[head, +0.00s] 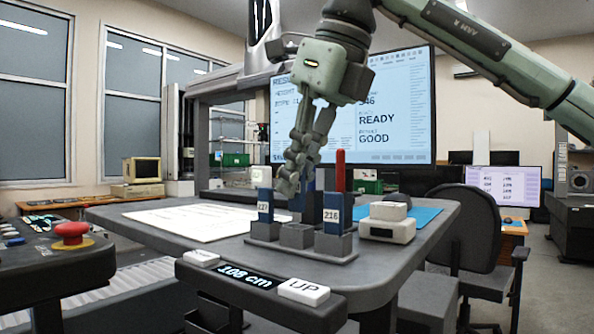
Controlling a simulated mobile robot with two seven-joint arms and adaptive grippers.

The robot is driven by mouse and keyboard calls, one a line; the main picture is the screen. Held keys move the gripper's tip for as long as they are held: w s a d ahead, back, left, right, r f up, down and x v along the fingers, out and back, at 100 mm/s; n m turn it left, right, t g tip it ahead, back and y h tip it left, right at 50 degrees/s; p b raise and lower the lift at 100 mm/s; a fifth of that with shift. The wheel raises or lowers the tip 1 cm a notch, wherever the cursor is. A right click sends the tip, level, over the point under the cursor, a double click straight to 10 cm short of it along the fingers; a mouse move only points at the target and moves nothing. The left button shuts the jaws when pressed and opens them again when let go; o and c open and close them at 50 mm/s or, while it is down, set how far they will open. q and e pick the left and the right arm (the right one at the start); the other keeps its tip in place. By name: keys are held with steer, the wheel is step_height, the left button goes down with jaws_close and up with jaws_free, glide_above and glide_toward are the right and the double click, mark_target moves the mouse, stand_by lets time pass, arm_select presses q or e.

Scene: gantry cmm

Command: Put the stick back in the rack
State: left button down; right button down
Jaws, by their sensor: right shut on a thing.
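A grey rack (262,232) stands on the table with blue sticks in it. The stick labelled 227 (265,206) stands at its left and the stick labelled 216 (333,213) at its front right. The socket (297,235) between them shows no stick standing up from it. A red stick (340,171) rises behind the 216 stick. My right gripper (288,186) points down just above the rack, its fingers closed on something. More blue shows behind and beside the fingers; I cannot tell which part is the held stick. My left gripper is out of view.
White sheets (185,222) lie to the left. A height panel (255,279) runs along the front edge. A red stop button (72,231) is at far left.

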steer(key=shift+f+b, duration=1.05)
steer(key=shift+f, duration=0.4)
stand_by(0.5)
steer(key=c, duration=1.6)
jaws_free()
steer(key=shift+o, duration=0.2)
